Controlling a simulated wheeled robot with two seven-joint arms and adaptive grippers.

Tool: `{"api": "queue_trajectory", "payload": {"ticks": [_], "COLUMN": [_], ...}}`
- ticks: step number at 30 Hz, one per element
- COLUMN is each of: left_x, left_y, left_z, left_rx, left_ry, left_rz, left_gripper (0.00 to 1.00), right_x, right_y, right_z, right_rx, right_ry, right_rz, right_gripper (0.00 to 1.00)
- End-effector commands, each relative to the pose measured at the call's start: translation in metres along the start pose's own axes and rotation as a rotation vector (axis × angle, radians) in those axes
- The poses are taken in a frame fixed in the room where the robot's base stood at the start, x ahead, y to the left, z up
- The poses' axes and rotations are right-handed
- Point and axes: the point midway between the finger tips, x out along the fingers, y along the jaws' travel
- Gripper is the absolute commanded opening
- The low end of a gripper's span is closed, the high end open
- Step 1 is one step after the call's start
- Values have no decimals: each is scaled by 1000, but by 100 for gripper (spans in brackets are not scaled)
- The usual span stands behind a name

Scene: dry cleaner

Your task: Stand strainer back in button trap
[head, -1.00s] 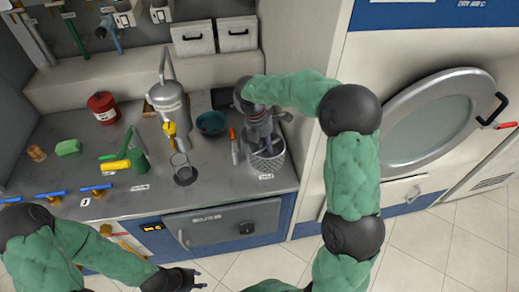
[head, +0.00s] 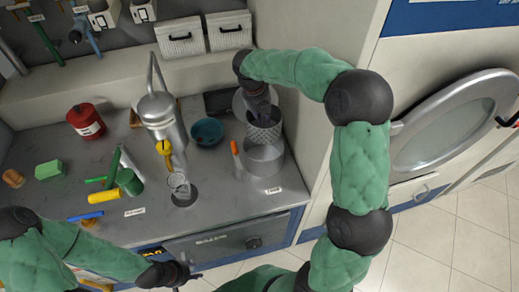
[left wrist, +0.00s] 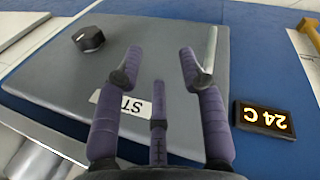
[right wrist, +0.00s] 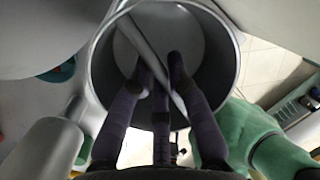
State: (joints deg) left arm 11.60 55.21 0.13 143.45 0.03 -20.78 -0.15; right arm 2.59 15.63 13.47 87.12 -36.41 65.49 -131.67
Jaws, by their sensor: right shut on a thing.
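The strainer (head: 264,135) is a grey mesh basket, held below my right gripper (head: 258,105) at the back of the button trap. The button trap (head: 265,168) is an open metal cylinder on the right end of the counter. I cannot tell whether the strainer's lower edge is inside the trap's rim or behind it. In the right wrist view my right gripper (right wrist: 160,75) is shut, with a grey bar running past its fingertips across a round metal opening. My left gripper (head: 188,276) is open and empty in front of the grey cabinet door (left wrist: 60,80).
An orange-capped bottle (head: 237,160) stands close left of the trap. The tall white machine wall (head: 320,120) rises close on the right.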

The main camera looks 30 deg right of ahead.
Motion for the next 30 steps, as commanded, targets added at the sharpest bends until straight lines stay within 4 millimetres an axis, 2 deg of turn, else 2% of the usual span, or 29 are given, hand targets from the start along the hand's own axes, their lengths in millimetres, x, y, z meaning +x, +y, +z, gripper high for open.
{"api": "queue_trajectory", "payload": {"ticks": [1, 3, 12, 15, 23, 30], "left_x": [7, 13, 34, 38, 42, 57], "left_y": [-2, -5, -12, -14, -15, -20], "left_z": [0, 0, -1, -1, -2, -2], "left_rx": [0, 0, 0, 0, 0, 0], "left_ry": [-1, -1, 0, 0, 0, 0], "left_rz": [0, 0, 0, 0, 0, 0], "left_gripper": [40, 40, 40, 40, 40, 40], "right_x": [16, 33, 95, 106, 121, 157], "right_y": [2, 5, 16, 18, 20, 27], "right_z": [-4, -6, -16, -16, -19, -25], "right_rx": [-2, -2, -1, 1, 1, 0], "right_ry": [5, 6, 5, 2, 3, 3], "right_rz": [-3, -3, -2, -1, -1, -2], "right_gripper": [0, 0, 0, 0, 0, 0]}}
